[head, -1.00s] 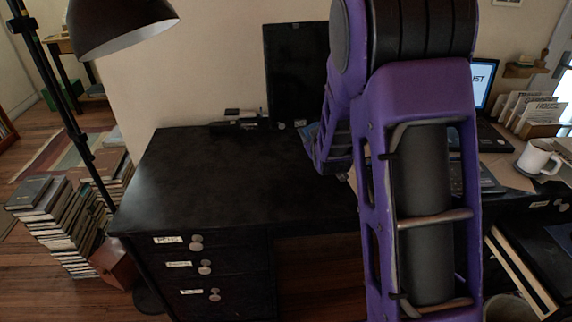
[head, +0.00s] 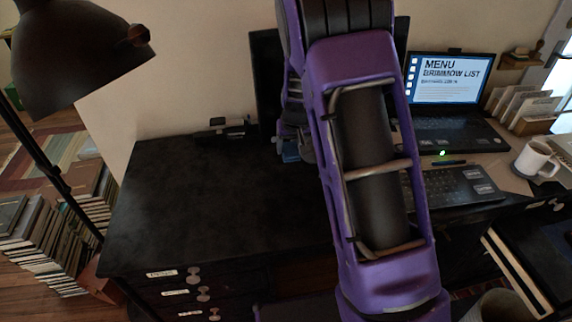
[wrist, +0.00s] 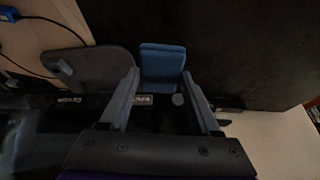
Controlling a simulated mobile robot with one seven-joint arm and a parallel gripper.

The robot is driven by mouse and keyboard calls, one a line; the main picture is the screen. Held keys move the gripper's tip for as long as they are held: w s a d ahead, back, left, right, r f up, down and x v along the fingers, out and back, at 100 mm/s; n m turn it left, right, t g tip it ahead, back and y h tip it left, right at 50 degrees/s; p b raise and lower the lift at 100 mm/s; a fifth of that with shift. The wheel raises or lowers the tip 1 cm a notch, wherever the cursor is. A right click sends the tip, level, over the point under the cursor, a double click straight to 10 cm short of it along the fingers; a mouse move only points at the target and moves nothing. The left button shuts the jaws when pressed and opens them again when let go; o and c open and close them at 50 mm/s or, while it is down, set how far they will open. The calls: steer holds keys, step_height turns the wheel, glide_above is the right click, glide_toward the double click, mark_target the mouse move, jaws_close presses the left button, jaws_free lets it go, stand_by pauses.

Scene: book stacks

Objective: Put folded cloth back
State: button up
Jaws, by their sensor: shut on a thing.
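A small folded blue cloth (wrist: 162,62) sits between the two fingertips of my gripper (wrist: 161,78) in the wrist view. The fingers are shut on it, one on each side. In the head view a bit of blue (head: 290,152), which looks like the cloth, shows below my arm's far end, over the back of the black desk (head: 190,200). My arm hides most of the gripper there. I cannot tell whether the cloth touches the desk top.
A dark monitor (head: 266,85) stands behind my arm. The laptop (head: 450,95), keyboard (head: 455,195) and white mug (head: 537,160) are on the right. A black lamp (head: 75,60) overhangs the left. Pens on a holder (head: 225,128) lie at the back; the desk's left part is clear.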

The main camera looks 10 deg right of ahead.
mark_target(292, 156)
steer(key=shift+w, duration=0.25)
steer(key=shift+w+f, duration=0.1)
steer(key=shift+f, duration=0.25)
step_height(292, 156, down, 9)
steer(key=shift+a+f+b, duration=0.1)
steer(key=shift+b, duration=0.5)
steer(key=shift+f, duration=0.1)
steer(key=o, duration=1.2)
steer(key=shift+r, duration=0.55)
steer(key=p+v, duration=0.1)
steer(key=v, duration=1)
steer(key=shift+r, duration=0.1)
